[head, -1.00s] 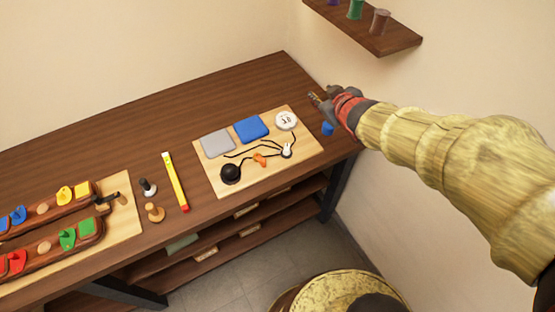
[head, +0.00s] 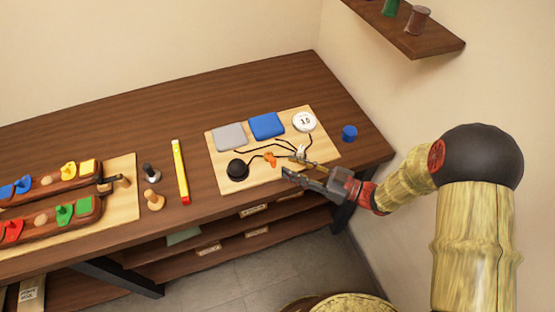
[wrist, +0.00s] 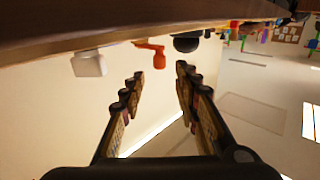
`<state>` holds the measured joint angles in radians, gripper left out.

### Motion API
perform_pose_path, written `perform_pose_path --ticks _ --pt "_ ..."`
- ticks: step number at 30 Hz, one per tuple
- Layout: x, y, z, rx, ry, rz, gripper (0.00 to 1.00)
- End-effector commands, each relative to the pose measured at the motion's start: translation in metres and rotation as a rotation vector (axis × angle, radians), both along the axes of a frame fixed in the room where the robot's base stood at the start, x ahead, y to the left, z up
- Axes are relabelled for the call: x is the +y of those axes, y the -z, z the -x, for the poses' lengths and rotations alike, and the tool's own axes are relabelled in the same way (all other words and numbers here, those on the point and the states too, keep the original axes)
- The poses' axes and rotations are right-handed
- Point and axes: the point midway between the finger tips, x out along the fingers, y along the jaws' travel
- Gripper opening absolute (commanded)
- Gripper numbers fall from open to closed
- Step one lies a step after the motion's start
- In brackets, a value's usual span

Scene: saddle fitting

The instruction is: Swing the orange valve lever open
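The orange valve lever (head: 270,159) sits on the light wooden board (head: 216,165), between a black round bulb (head: 237,170) and a small white part (head: 301,152). It also shows in the wrist view (wrist: 152,48), above and between my fingers, with the white part (wrist: 88,63) to its left and the black bulb (wrist: 187,43) to its right. My gripper (head: 292,167) is open and empty, over the board's front right edge, apart from the lever. In the wrist view its two fingers (wrist: 159,78) stand well apart.
A grey pad (head: 230,137), a blue pad (head: 266,125) and a white gauge (head: 304,121) lie at the board's back. A blue cylinder (head: 349,133) stands to its right. A shelf (head: 425,40) hangs at right.

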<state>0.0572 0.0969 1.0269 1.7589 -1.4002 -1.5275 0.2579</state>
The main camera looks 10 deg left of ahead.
Motion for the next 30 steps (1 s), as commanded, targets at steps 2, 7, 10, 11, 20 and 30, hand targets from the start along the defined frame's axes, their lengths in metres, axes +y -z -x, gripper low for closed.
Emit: perform_pose_path --ticks 2,7,10,11,20,30 --pt "0.011 0.001 -0.002 -0.003 -0.004 0.001 0.32" --pt "0.036 0.001 -0.008 -0.004 -0.003 0.002 0.32" --pt "0.049 0.001 -0.011 -0.004 -0.002 0.001 0.32" --pt "0.053 0.0 -0.012 -0.004 -0.002 0.001 0.32" --pt "0.067 -0.001 -0.017 -0.003 0.002 0.002 0.32" --pt "0.067 -0.001 -0.017 -0.002 0.002 0.003 0.23"
